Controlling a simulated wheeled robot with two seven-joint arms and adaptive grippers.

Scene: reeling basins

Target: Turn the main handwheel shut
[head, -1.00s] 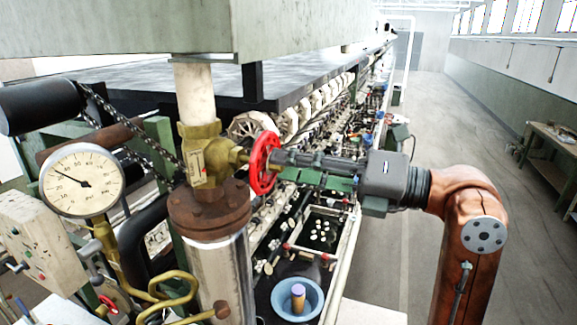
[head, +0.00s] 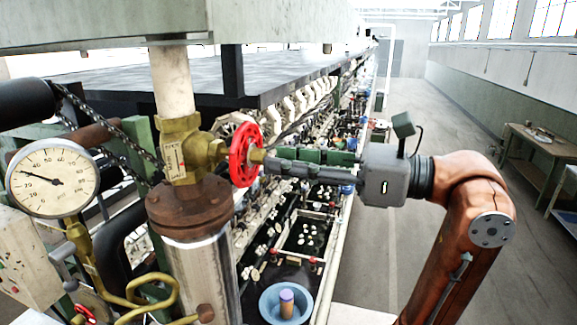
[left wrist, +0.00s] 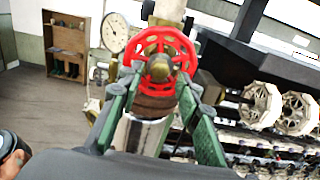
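The red handwheel (head: 244,154) stands upright on the right side of a brass valve (head: 182,150), above a rusty flange. In the left wrist view the handwheel (left wrist: 160,38) faces me, with its brass hub in the middle. My left gripper (head: 276,162) reaches in from the right at hub height, its tips close to the wheel. In the left wrist view its green fingers (left wrist: 159,80) are apart, one on each side of the hub, overlapping the wheel's lower part. I cannot tell whether they touch it. My right gripper is not in view.
A round pressure gauge (head: 52,178) and bent brass pipes (head: 150,295) lie left of the valve. A blue bowl (head: 268,305) sits below on the long machine. A dark tabletop is behind the valve. The aisle (head: 400,130) at right is clear, with a wooden bench (head: 535,140) beyond.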

